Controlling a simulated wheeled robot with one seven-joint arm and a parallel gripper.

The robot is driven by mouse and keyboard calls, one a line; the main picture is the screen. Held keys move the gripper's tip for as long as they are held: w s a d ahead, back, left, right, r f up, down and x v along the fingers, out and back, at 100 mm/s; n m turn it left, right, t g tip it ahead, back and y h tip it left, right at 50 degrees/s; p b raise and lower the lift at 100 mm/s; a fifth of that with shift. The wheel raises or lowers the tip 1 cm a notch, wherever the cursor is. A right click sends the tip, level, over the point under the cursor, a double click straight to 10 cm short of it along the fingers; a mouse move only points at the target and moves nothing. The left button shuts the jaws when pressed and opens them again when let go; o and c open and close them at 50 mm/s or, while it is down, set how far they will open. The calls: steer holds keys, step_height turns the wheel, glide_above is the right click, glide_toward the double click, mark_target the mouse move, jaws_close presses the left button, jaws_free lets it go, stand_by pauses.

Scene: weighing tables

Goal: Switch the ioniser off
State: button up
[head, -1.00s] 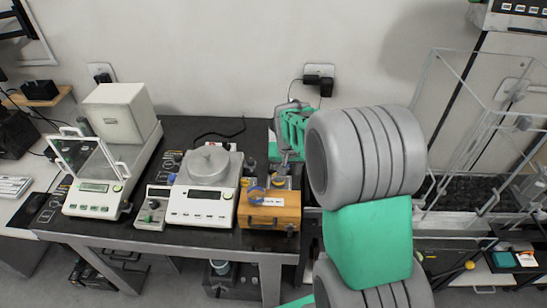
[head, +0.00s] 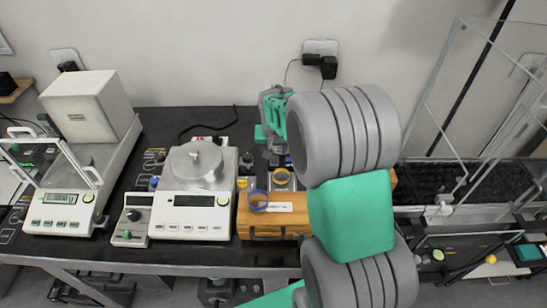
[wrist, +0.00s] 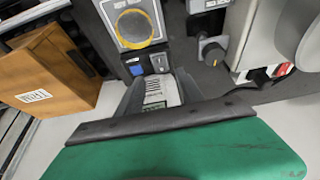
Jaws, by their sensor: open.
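A grey unit with a yellow-ringed round face (wrist: 135,25), a blue switch (wrist: 136,68) and a dark rocker (wrist: 160,62) lies just ahead of my gripper in the wrist view; it looks like the ioniser, but I can read no name on it. In the head view my gripper (head: 277,155) points down behind the wooden box, partly hidden by my arm. I cannot tell whether it touches anything.
A wooden box (head: 262,222) stands at the table's front, left in the wrist view. Left of it are a balance with a round pan (head: 190,215), a small box with a green knob (head: 130,225) and a glass-shielded balance (head: 60,215). A glass enclosure (head: 460,120) stands right.

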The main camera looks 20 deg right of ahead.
mark_target(274, 159)
steer(key=p+x, duration=0.1)
steer(key=x, duration=0.5)
steer(key=shift+w+f, duration=0.2)
steer(key=shift+f, duration=0.1)
jaws_close()
